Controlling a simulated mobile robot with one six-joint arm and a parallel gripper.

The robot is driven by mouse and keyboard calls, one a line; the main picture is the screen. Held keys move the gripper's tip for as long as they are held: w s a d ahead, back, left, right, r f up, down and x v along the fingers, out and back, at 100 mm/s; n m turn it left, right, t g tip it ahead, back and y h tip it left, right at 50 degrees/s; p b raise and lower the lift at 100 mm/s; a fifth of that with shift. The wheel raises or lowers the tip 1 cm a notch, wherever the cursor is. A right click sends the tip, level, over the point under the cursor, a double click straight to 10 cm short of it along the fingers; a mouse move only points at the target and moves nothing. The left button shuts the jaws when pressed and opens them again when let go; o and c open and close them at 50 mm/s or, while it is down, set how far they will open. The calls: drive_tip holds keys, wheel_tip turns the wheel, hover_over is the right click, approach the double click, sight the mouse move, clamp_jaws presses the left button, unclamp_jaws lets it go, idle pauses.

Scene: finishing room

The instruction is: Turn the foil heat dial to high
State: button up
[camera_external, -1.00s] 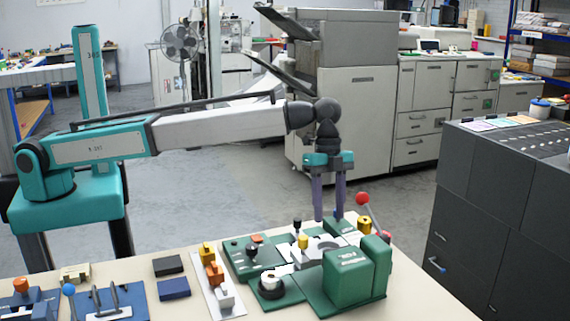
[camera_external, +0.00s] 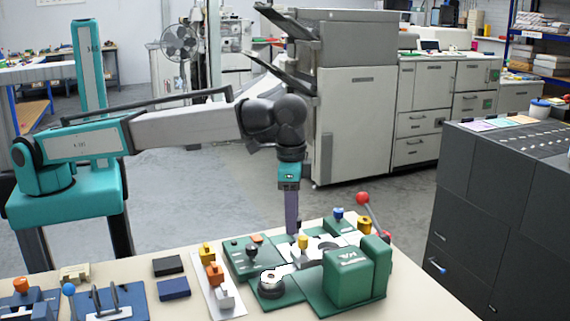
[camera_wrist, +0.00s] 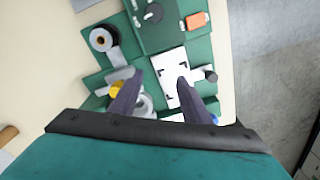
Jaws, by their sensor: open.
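A black round dial (camera_external: 252,250) with a pale mark sits on the green machine (camera_external: 290,297), at its back left in the external view. In the wrist view the dial (camera_wrist: 152,14) is near the top edge, and the mark is too small to read. I take it for the foil heat dial. My gripper (camera_external: 292,232) points down over the middle of the machine, to the right of the dial. In the wrist view my gripper (camera_wrist: 158,80) is open and empty, its two fingers apart. The dial is beyond the fingertips, not between them.
An orange block (camera_wrist: 197,20) sits beside the dial. A roll (camera_external: 271,279) stands at the machine's front left. Yellow (camera_external: 303,242) and blue (camera_external: 338,213) knobs and a red-balled lever (camera_external: 363,199) rise nearby. The tall green housing (camera_external: 348,277) stands at the front right.

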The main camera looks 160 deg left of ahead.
sight(251, 245)
drive_tip(key=w+d+r+n+g+y+p, duration=0.1)
drive_tip(key=d+r+n, duration=0.2)
drive_tip(key=d+n, duration=0.4)
drive_tip(key=d+r+n+g+y+p, duration=0.1)
drive_tip(key=d+r+n+g, duration=0.1)
drive_tip(key=d+n, duration=0.4)
drive_tip(key=shift+w+d+r+n+y, duration=0.4)
drive_tip(key=shift+r+n, duration=0.3)
drive_tip(key=shift+n, duration=0.1)
drive_tip(key=shift+s+a, duration=0.1)
drive_tip(key=shift+p+x, duration=1.75)
drive_tip(key=shift+x, duration=5.15)
drive_tip(key=c, duration=1)
drive_tip(key=shift+c, duration=0.2)
